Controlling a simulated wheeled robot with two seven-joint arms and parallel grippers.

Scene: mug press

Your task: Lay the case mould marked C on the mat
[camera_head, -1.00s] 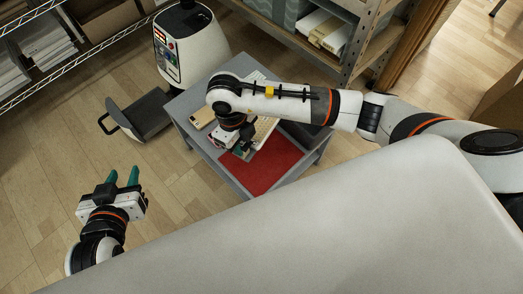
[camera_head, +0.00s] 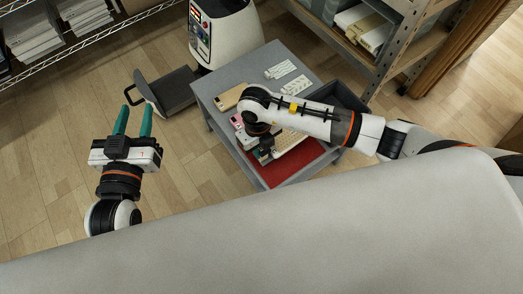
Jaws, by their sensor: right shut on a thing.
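The red mat (camera_head: 296,170) lies on the front part of the grey table, partly hidden by my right arm and my own body. My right gripper (camera_head: 266,157) is over the mat's left back part, shut on a pale slab-like mould (camera_head: 285,142). The mould reaches right from the gripper, with part hidden under the arm. I cannot read a letter on it, nor tell whether it touches the mat. My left gripper (camera_head: 132,122) is open and empty, left of the table over the floor.
White moulds (camera_head: 287,88) lie at the back of the grey table (camera_head: 236,72). A tan block (camera_head: 229,97) and a pink item (camera_head: 237,120) are on its left side. A dark bin (camera_head: 342,98) is at right. A white machine (camera_head: 226,32) and a dark tray (camera_head: 165,97) stand behind and left.

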